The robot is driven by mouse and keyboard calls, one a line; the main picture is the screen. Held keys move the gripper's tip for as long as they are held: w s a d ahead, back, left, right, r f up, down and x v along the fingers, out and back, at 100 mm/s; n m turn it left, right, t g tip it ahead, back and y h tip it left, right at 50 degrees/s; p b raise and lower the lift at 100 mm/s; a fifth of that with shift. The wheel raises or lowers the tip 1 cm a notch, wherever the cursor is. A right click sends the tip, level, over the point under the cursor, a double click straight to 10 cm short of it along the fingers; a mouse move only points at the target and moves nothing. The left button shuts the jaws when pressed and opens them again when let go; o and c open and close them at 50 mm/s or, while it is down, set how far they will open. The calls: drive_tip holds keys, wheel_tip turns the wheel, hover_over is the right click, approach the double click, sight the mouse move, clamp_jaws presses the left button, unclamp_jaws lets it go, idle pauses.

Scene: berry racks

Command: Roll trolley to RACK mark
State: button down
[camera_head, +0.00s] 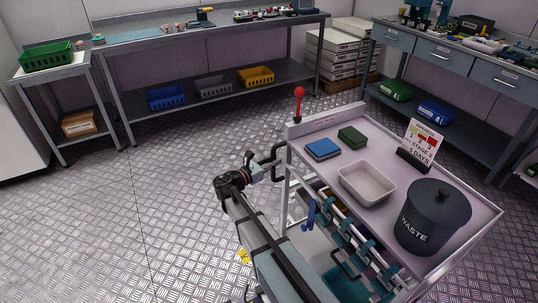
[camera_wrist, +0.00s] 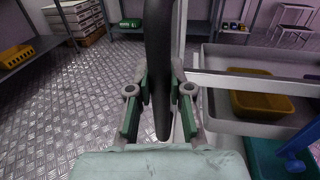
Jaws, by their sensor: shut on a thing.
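The trolley (camera_head: 295,130) is a pale cart with a grey top tray, standing right of centre in the head view. A black handle (camera_wrist: 158,40) is on its left side. My gripper (camera_head: 268,168) is shut on this handle, with a green-padded finger on each side of it in the wrist view (camera_wrist: 160,88). A red-knobbed lever (camera_head: 299,100) stands upright at the trolley's far corner. I cannot read any RACK mark.
The trolley carries a black waste bin (camera_head: 433,215), a white tray (camera_head: 367,183), a sign (camera_head: 424,143) and two small boxes. Benches with crates line the back (camera_head: 200,38) and right (camera_head: 440,62). The metal floor (camera_head: 110,215) at left is clear.

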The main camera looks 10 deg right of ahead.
drive_tip(key=s+d, duration=0.4)
drive_tip(key=s, duration=0.9)
drive_tip(key=shift+s+p, duration=0.25)
drive_tip(key=shift+p, duration=0.15)
drive_tip(key=c, duration=1.1)
unclamp_jaws()
drive_tip(key=shift+o, duration=0.2)
drive_tip(key=v, duration=1.2)
